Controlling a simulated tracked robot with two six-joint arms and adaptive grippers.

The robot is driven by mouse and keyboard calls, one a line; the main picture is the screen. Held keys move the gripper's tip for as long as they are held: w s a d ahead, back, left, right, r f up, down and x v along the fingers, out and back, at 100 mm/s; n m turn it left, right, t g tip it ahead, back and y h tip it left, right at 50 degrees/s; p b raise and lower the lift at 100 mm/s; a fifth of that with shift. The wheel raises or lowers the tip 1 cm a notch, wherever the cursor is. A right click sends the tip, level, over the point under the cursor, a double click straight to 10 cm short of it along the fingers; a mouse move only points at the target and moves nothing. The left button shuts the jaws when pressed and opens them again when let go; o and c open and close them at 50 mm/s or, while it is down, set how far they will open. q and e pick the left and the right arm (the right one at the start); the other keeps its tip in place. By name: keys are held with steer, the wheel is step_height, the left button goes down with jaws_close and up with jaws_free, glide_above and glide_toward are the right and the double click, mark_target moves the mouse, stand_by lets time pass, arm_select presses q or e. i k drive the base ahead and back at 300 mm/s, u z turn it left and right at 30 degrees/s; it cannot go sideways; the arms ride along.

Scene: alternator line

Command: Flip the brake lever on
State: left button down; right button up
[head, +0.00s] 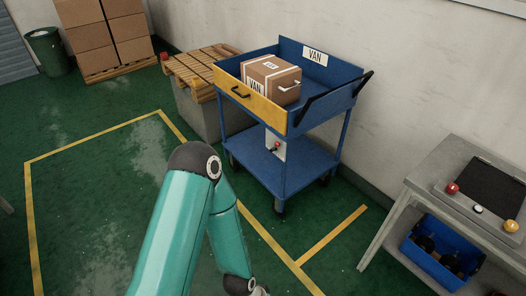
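A blue cart (300,170) with a yellow front panel and a "VAN" sign stands against the wall. On its lower part is a small white plate (276,146) with a red-tipped lever (276,148), which looks like the brake lever. It is too small to tell which way it is set. My teal arm, seemingly the left, rises from the bottom edge in front of the cart and bends back down. Its wrist is at the bottom edge and no fingers show. My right gripper is not in view. Nothing of mine touches the cart.
A cardboard box (270,79) lies in the cart's top tray. A wooden pallet stack (196,68) on a grey block stands left of the cart. At right is a grey bench (430,180) with a blue bin (428,262) below. Green floor with yellow lines is clear at left.

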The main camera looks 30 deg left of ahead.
mark_target(277, 144)
steer(key=z, duration=0.05)
steer(key=i, duration=1)
steer(key=u, duration=0.05)
